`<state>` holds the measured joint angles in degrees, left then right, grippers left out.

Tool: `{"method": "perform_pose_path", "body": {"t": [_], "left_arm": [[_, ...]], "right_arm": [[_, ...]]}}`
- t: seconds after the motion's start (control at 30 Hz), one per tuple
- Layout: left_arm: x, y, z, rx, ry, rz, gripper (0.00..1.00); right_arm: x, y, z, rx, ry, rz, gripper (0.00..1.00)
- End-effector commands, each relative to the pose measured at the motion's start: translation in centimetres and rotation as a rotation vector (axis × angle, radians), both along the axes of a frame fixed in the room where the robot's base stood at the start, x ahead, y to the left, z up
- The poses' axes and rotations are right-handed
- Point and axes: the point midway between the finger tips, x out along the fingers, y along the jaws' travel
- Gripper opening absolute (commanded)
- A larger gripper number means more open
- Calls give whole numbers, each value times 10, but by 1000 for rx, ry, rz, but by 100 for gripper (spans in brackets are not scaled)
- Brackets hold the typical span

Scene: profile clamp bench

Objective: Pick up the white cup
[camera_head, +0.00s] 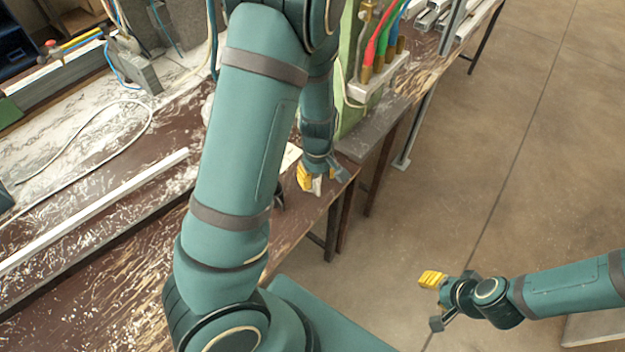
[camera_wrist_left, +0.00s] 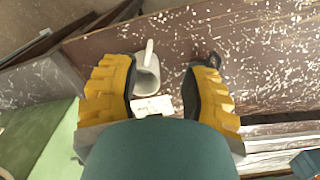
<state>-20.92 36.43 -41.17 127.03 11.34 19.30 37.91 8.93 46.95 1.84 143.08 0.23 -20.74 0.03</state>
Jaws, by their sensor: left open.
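The white cup (camera_wrist_left: 148,75) stands on the brown bench in the left wrist view, with its handle toward the top of the picture. It lies between the two yellow-padded fingers of my left gripper (camera_wrist_left: 163,78), closer to the left finger; I cannot tell whether they touch. The fingers are wide apart. In the head view my left gripper (camera_head: 322,181) is low over the bench edge, and a small white patch between its fingers seems to be the cup (camera_head: 316,186). My right gripper (camera_head: 435,301) hangs open and empty over the floor at the right.
A white card (camera_wrist_left: 152,105) lies near the cup. A green panel (camera_wrist_left: 50,143) stands at the lower left there. In the head view, a rack with coloured handles (camera_head: 380,80) stands behind my left gripper. The floor is clear.

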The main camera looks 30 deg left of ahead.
Motion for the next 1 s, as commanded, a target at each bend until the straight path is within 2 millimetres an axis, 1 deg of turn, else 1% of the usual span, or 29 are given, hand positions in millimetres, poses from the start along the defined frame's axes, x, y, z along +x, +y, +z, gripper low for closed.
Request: {"method": "perform_pose_path", "body": {"t": [0.03,0.07,0.1,0.17,0.27,0.4,0.53,0.63,0.87,1.0], "left_arm": [[6,1,11,-1,-10,33,45],[7,2,15,-2,-12,51,45],[9,3,19,-3,-13,69,45],[10,4,19,-5,-12,84,45],[10,5,6,-5,-10,93,45],[10,6,-22,-4,-8,92,45],[11,5,-45,-5,-10,91,45],[12,5,-56,-4,-11,90,45],[14,5,-70,-5,-12,88,45],[18,7,-91,-5,-10,89,45]], "right_arm": [[0,0,0,0,0,0,47],[0,0,0,0,0,0,47],[0,0,0,0,0,0,47],[0,0,-1,0,0,0,47],[0,0,-6,-1,0,0,47],[1,1,-14,-2,0,1,47],[1,1,-20,-3,-1,0,47],[1,1,-23,-4,0,0,47],[1,1,-25,-4,0,-1,47],[1,1,-29,-5,1,-1,47]]}}
